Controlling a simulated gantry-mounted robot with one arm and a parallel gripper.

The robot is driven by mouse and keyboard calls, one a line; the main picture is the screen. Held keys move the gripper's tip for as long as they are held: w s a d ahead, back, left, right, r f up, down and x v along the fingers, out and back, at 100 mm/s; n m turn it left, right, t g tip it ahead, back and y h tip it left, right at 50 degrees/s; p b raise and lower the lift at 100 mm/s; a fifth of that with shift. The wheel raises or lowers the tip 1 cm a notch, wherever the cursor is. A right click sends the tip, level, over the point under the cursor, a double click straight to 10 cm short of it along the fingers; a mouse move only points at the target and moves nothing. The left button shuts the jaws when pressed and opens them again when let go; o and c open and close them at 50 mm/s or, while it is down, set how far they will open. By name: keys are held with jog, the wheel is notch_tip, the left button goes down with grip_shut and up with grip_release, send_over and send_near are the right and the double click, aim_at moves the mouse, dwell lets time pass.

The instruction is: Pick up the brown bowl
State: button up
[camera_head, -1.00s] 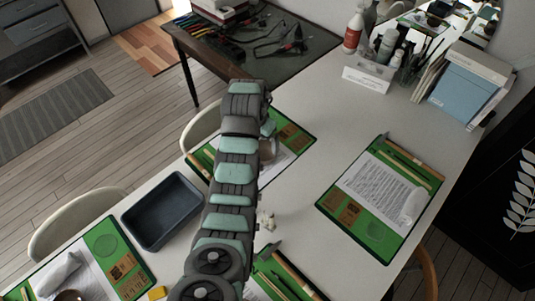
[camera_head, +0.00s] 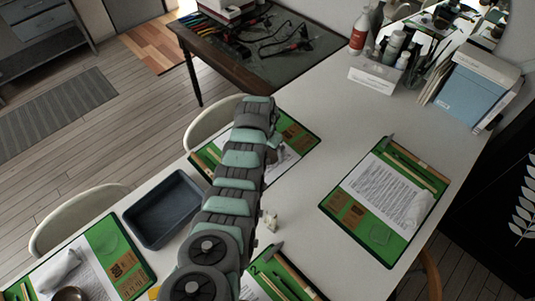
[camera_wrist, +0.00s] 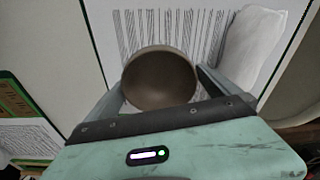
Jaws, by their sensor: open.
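A round brown bowl (camera_wrist: 160,78) shows in the wrist view, its opening facing the camera, over a white printed sheet. My gripper (camera_wrist: 163,88) is open, with one finger on the left of the bowl and the other on its right. I cannot tell whether the fingers touch it. In the head view my arm hides this bowl, and little of my gripper (camera_head: 272,145) shows at the far green mat. Another dark brown bowl (camera_head: 70,294) sits at the bottom left of the head view, partly cut off.
A white cloth (camera_wrist: 250,48) lies right of the bowl. A dark blue tray (camera_head: 165,212) stands left of my arm. A green mat with a sheet (camera_head: 378,190) lies to the right. Small pale objects (camera_head: 270,220) lie beside my arm.

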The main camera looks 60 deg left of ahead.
jog(key=shift+f, duration=0.1)
jog(key=shift+c, duration=0.4)
jog(key=c, duration=1.1)
jog(key=shift+c, duration=0.4)
